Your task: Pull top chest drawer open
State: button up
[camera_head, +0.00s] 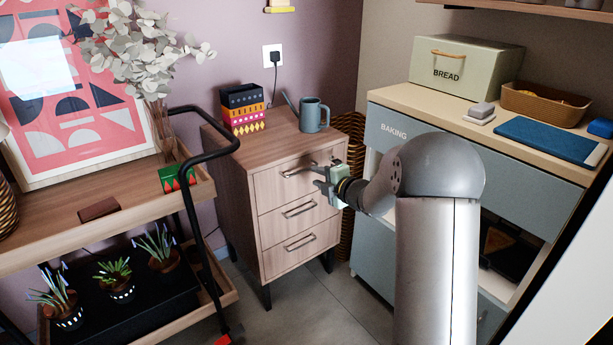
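A wooden chest (235,185) with three drawers stands against the wall in the middle of the head view. Its top drawer (268,187) looks flush with the drawers below. The bar handle (296,171) of the top drawer runs across its front, and my gripper hides its right end. My gripper (318,178) is in front of the right half of the top drawer. Its two fingers look spread apart and point left towards the drawer front. I cannot tell whether they touch the handle.
A blue-grey watering can (312,115) and a patterned box (243,110) stand on the chest. A trolley (60,238) with a black rail (190,215) is close on the left. A blue cabinet (385,130) stands on the right. Some floor (300,310) is free in front of the chest.

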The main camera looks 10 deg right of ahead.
jog(key=b+x, duration=0.1)
jog(key=x, duration=0.5)
jog(key=shift+w+a+f, duration=0.1)
jog(key=shift+w+a, duration=0.05)
jog(key=shift+w, duration=0.1)
grip_shut()
